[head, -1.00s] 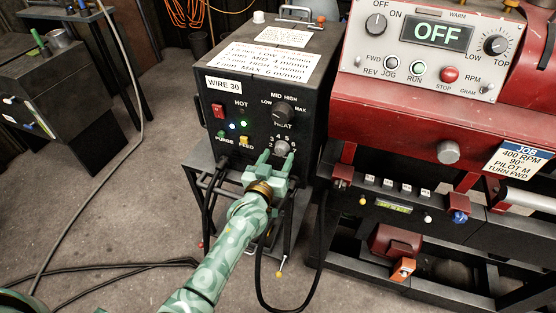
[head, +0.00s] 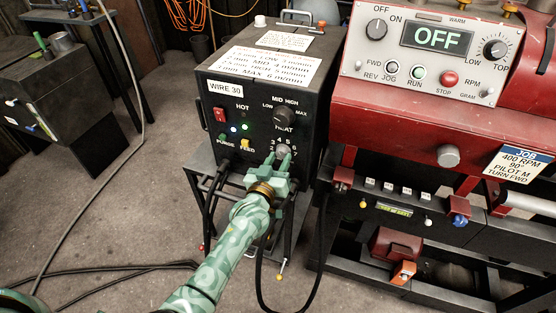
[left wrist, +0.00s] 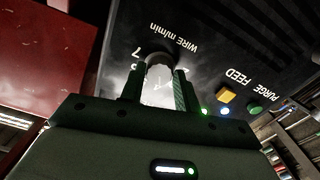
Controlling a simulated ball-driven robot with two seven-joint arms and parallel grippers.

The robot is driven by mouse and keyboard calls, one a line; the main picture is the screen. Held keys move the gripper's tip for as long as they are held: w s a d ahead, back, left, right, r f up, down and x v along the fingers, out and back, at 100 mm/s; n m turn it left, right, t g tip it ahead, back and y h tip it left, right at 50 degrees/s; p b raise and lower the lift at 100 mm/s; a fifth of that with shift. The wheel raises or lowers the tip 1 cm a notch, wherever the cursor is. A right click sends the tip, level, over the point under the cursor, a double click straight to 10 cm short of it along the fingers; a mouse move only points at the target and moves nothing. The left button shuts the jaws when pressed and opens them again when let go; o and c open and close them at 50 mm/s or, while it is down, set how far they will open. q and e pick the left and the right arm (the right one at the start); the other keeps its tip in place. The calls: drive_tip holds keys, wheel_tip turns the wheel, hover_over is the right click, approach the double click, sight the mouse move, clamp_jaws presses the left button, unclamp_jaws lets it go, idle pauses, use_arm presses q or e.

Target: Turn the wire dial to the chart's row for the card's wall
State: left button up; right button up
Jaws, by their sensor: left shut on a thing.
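The wire dial (head: 283,149) is a small grey knob with numbers around it, low on the right of the black wire box's front. My left gripper (head: 279,157) reaches it from below, its fingers on either side of the knob. In the left wrist view the dial (left wrist: 160,72) sits between the two green fingers, under the "WIRE m/min" label; its pointer is not clear. My right gripper is out of view.
The heat knob (head: 284,116) is just above the wire dial; the yellow feed button (head: 245,144) is to its left. The red lathe (head: 400,120) stands close on the right, its display reading OFF, with a job card (head: 519,165). A dark cable hangs below the box.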

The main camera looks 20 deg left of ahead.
use_arm(q)
drive_tip(key=n+p, duration=0.1)
drive_tip(key=n, duration=0.2)
drive_tip(key=n+p, duration=0.1)
drive_tip(key=n, duration=0.2)
drive_tip(key=shift+n, duration=0.3)
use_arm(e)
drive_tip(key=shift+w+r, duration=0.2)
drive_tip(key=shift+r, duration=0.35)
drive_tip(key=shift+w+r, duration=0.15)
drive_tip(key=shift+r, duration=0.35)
use_arm(q)
drive_tip(key=o, duration=1)
drive_tip(key=shift+s, duration=0.1)
drive_tip(key=shift+s, duration=0.25)
drive_tip(key=s+p, duration=0.1)
drive_tip(key=s, duration=0.4)
drive_tip(key=s+p, duration=0.2)
drive_tip(key=s, duration=0.3)
drive_tip(key=s+p, duration=0.1)
drive_tip(key=s, duration=0.4)
drive_tip(key=shift+s+a, duration=0.25)
drive_tip(key=shift+s, duration=0.1)
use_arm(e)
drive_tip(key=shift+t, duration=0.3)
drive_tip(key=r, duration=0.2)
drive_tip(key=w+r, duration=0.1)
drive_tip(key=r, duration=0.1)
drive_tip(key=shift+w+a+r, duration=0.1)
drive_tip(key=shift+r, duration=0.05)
